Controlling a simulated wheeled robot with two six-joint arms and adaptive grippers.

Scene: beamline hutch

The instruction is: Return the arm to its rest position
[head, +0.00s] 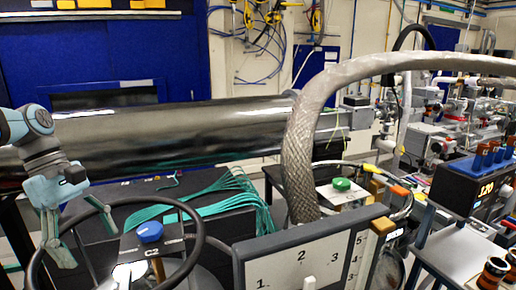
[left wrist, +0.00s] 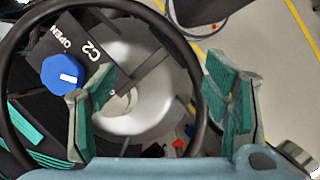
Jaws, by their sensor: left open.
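My left gripper (head: 85,238) is at the lower left of the head view, fingers pointing down and spread apart. It is at the black hand-wheel rim (head: 188,213), beside the C2 panel with a blue knob (head: 150,232). In the left wrist view the open fingers (left wrist: 158,95) have green pads and nothing gripped. The black rim (left wrist: 196,75) passes between them, one finger inside the ring and one outside. I cannot tell whether either finger touches it. The blue knob (left wrist: 62,73) is left of the fingers. My right gripper is not in view.
A large dark metal pipe (head: 190,135) runs behind the gripper. A thick braided hose (head: 298,160) arches across the middle. A numbered panel (head: 270,268) stands at the front, with a green knob (head: 341,184) behind it.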

